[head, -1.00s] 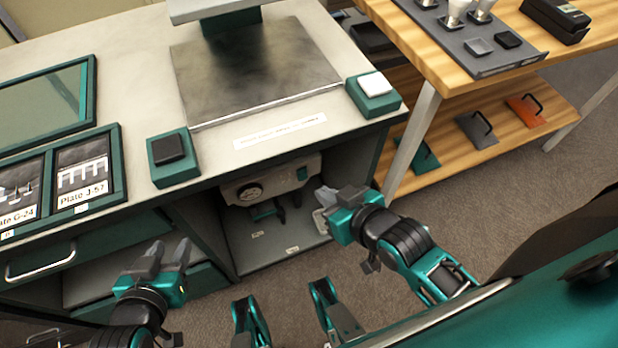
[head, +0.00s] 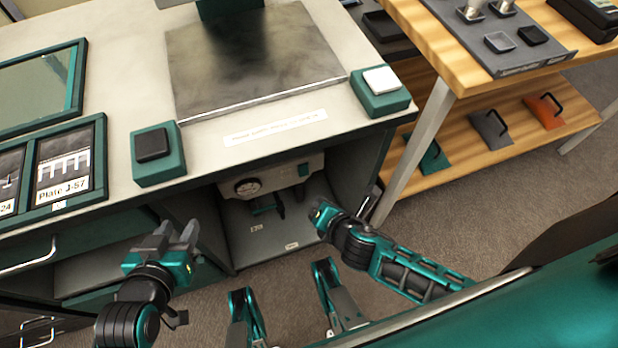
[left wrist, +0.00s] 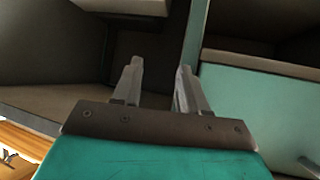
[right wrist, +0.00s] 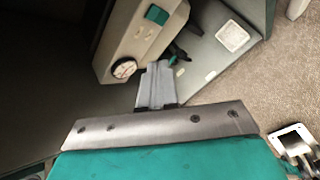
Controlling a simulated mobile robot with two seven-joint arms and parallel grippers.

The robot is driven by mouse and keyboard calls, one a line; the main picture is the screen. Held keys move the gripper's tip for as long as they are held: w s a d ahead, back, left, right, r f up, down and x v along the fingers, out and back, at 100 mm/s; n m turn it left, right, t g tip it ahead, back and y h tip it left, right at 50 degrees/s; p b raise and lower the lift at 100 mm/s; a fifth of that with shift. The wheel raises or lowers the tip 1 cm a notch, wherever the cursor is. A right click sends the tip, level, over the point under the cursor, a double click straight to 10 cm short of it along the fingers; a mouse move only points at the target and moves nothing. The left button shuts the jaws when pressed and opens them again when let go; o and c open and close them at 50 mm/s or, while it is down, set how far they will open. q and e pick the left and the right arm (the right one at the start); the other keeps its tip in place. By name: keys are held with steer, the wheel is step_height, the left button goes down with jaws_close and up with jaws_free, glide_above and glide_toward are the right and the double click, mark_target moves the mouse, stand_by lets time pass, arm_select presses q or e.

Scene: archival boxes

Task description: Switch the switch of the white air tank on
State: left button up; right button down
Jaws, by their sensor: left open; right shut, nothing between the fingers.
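The white air tank (head: 262,180), a pale box with a round gauge (head: 248,187), sits in the open compartment under the worktop. A teal square part (head: 303,169), possibly its switch, is at the right of its front; its setting cannot be told. The tank (right wrist: 135,42) and teal part (right wrist: 157,14) also show in the right wrist view. My right gripper (head: 319,212) is shut and empty at the compartment's right opening, in front of and below the teal part. In the right wrist view, its fingers (right wrist: 157,85) point toward the tank. My left gripper (head: 172,238) is open and empty, left of the compartment.
The compartment has side walls and a grey floor (head: 262,243) with small labels. Above it, the worktop holds a black button (head: 152,145) and a white button (head: 382,79) on teal blocks. A wooden shelf table (head: 455,75) stands at the right, its metal leg near my right arm.

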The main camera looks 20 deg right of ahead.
mark_target(306, 173)
arm_select(q)
steer(key=shift+f, duration=0.4)
arm_select(e)
steer(key=f+n, duration=0.1)
steer(key=n, duration=0.2)
steer(key=w+d+f+n, duration=0.1)
steer(key=n, duration=0.1)
steer(key=f+n, duration=0.1)
steer(key=n, duration=0.2)
steer(key=shift+w+d+n+t+h, duration=0.2)
steer(key=shift+d+n+t+h, duration=0.1)
steer(key=shift+t, duration=0.1)
arm_select(q)
steer(key=shift+f+b, duration=0.1)
steer(key=shift+b, duration=0.2)
arm_select(e)
steer(key=shift+w+a+f, duration=0.1)
